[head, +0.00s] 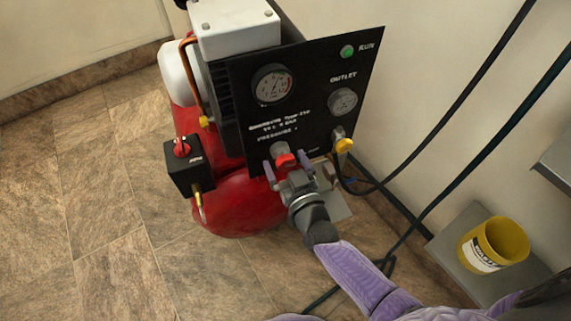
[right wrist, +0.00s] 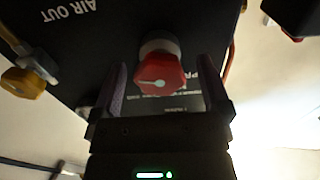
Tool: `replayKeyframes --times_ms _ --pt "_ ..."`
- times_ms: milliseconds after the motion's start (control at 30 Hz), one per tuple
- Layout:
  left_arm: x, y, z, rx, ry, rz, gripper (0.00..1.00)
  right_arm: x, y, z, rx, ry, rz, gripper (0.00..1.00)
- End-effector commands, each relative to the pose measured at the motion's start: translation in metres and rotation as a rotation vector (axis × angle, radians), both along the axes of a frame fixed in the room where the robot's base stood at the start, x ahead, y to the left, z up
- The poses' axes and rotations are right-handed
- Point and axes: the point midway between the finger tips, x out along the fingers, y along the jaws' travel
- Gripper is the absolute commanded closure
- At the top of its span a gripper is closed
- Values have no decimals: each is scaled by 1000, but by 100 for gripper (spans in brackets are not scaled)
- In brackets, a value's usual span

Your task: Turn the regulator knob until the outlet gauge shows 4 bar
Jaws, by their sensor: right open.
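The red regulator knob (head: 285,160) sticks out low on the black panel of the compressor. In the right wrist view the knob (right wrist: 160,75) has a pale mark on its face. My right gripper (head: 297,167) is open, with one finger on each side of the knob. In the right wrist view, gaps show between the knob and both fingers of the gripper (right wrist: 162,62). The outlet gauge (head: 343,102) is on the panel's right side; its needle is too small to read. A larger gauge (head: 273,85) sits to its left. My left gripper is out of view.
A yellow-handled valve (head: 343,146) sits right of the knob; it also shows in the wrist view (right wrist: 24,82). A black box with a red switch (head: 182,147) is at left. The green RUN lamp (head: 347,51) is lit. Dark hoses (head: 462,98) and a yellow cup (head: 492,245) are at right.

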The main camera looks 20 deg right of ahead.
Motion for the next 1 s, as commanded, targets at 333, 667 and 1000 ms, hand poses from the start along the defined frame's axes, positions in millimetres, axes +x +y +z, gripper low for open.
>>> replayKeyframes --times_ms 333,667,1000 --pt "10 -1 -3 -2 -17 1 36 2 0 1 0 -1 0 24" --pt "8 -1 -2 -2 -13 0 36 2 0 1 0 0 0 93" --pt "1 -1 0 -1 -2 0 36 1 0 1 59 2 0 96"
